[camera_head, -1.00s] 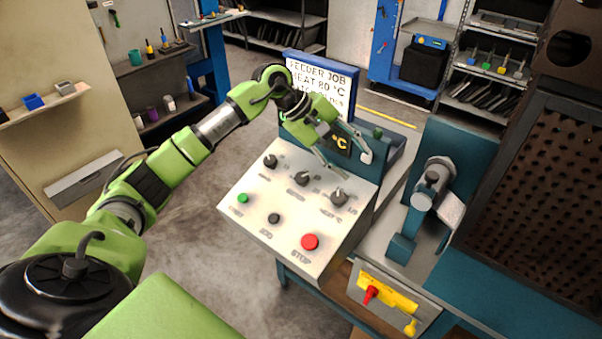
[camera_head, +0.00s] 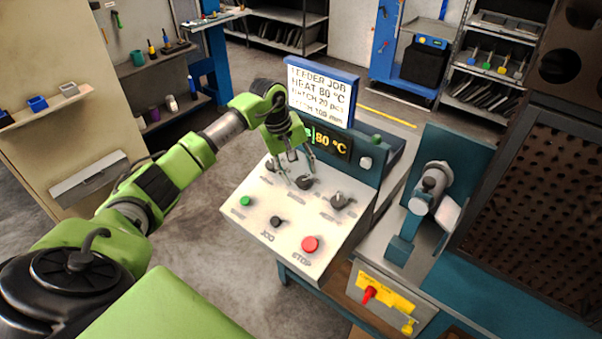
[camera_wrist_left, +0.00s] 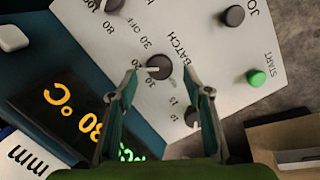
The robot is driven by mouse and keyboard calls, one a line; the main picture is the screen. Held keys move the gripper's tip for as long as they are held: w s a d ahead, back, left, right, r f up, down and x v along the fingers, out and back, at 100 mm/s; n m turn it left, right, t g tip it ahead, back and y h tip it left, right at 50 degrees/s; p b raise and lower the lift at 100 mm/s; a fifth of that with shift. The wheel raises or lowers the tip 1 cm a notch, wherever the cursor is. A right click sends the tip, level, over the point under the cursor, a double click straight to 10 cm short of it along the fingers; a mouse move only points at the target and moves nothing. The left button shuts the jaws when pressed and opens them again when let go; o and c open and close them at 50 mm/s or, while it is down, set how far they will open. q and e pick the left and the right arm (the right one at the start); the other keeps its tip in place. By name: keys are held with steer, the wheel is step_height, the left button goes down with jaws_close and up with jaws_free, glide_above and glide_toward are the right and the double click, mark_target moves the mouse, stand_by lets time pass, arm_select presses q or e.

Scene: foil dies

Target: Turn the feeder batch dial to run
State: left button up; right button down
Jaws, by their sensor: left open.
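The batch dial (camera_head: 304,183) is the dark middle knob in the upper row on the white sloped panel (camera_head: 262,205). In the left wrist view the batch dial (camera_wrist_left: 158,67) sits beside the printed word BATCH, and its pale pointer mark points to the left of the picture. My left gripper (camera_head: 301,168) is over this knob, pointing down at the panel. In the wrist view the open fingers (camera_wrist_left: 168,84) stand apart with the knob between and just ahead of their tips, nearer the left finger. I cannot tell whether either finger touches it. My right gripper is not in view.
Other dark knobs (camera_head: 338,201) flank the dial. A green button (camera_head: 245,201), a dark button (camera_head: 275,221) and a red stop button (camera_head: 310,243) lie below. Behind stand a lit display (camera_head: 331,143) reading 80 °C and a job sign (camera_head: 320,92).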

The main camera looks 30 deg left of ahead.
mark_target(302, 180)
arm_select(q)
steer(key=shift+p+x, duration=0.3)
steer(key=shift+x, duration=1.3)
steer(key=c, duration=1.1)
